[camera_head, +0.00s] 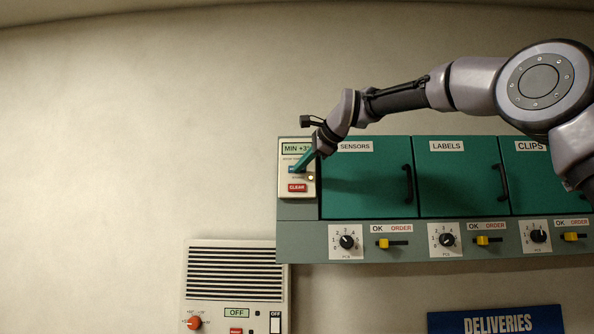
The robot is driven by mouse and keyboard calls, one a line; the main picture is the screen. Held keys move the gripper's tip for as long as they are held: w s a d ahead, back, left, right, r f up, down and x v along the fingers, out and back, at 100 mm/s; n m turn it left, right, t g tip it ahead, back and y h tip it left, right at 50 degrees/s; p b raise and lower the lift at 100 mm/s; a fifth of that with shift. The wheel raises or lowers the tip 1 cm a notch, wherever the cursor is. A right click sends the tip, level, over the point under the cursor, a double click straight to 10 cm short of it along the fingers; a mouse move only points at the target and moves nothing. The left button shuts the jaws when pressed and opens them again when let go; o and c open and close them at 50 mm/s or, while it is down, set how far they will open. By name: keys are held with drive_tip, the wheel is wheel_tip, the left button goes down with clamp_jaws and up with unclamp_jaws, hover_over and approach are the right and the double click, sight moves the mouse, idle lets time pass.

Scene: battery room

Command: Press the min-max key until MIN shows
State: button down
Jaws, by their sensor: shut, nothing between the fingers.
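A small cream panel (285,205) is fixed at the left end of the green cabinet. A red CLEAR key (297,187) sits just below.
Cabinet doors marked SENSORS (360,190), LABELS (455,185) and CLIPS are shut, with dark handles. Dials and yellow sliders run below. A louvred unit (236,272) is at lower left. The wall at left is bare.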

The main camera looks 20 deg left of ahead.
drive_tip(key=shift+s+d, duration=0.2)
drive_tip(key=shift+s, duration=0.5)
drive_tip(key=shift+s+d, duration=0.2)
drive_tip(key=shift+s, duration=0.6)
drive_tip(key=shift+s+d, duration=0.2)
drive_tip(key=shift+s, duration=0.6)
drive_tip(key=shift+s+d, duration=0.2)
drive_tip(key=shift+s, duration=0.6)
drive_tip(key=s+d+f+n+h, duration=0.15)
drive_tip(key=d+f, duration=0.25)
drive_tip(key=d, duration=0.5)
drive_tip(key=d+f+n+h, duration=0.1)
drive_tip(key=d+f+h, duration=0.1)
drive_tip(key=d+f, duration=0.5)
drive_tip(key=s+d+f+n+h, duration=0.1)
drive_tip(key=d+f+h, duration=0.1)
drive_tip(key=d, duration=0.9)
drive_tip(key=s+d+f+n+h, duration=0.3)
drive_tip(key=s+d+f, duration=1.1)
drive_tip(key=d+f, duration=0.3)
wheel_tip(320, 180, down, 2)
drive_tip(key=shift+s+d+f+g, duration=0.15)
drive_tip(key=shift+s+g, duration=0.1)
drive_tip(key=shift+g, duration=0.05)
